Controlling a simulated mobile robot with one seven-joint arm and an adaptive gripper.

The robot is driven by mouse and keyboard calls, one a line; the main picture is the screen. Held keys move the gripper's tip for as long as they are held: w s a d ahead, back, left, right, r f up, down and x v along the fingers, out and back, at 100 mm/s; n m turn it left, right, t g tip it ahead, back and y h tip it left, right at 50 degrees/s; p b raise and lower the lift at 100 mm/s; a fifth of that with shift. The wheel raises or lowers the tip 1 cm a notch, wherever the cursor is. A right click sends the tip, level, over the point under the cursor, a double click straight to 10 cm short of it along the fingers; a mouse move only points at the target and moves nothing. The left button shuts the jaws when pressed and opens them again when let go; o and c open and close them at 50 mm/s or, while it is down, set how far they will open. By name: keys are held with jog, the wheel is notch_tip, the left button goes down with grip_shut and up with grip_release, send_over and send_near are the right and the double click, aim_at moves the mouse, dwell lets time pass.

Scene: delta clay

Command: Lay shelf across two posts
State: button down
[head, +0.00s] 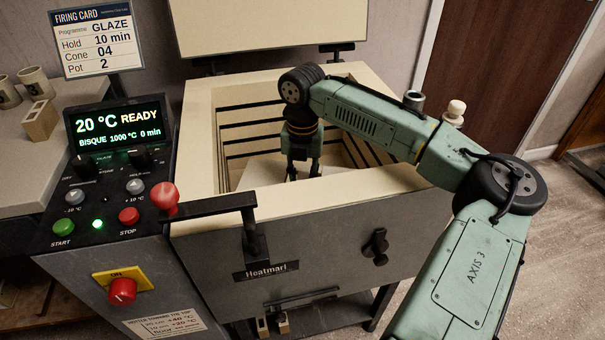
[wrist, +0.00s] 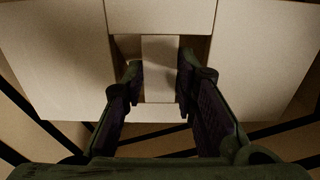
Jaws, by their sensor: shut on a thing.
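My gripper (head: 303,168) reaches down into the open kiln (head: 205,150). In the wrist view my gripper (wrist: 160,75) has its fingers on either side of a narrow pale strip, set in dark gaps. Wide pale panels lie to the left and right and appear to be parts of the shelf (wrist: 60,62). In the head view a pale flat surface, apparently the shelf (head: 262,172), shows below the gripper inside the chamber. The gripper is shut on the middle strip. I cannot make out the two posts, nor whether the shelf touches anything below.
The kiln's thick pale rim and dark-grooved walls surround the gripper closely. The raised lid (head: 260,25) stands behind. Mugs (head: 35,82) and a pale block (head: 40,120) sit on the left counter.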

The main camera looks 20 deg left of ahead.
jog(key=c, duration=1.3)
grip_release()
jog(key=shift+f, duration=0.1)
notch_tip(320, 180, up, 13)
jog(key=shift+p, duration=0.3)
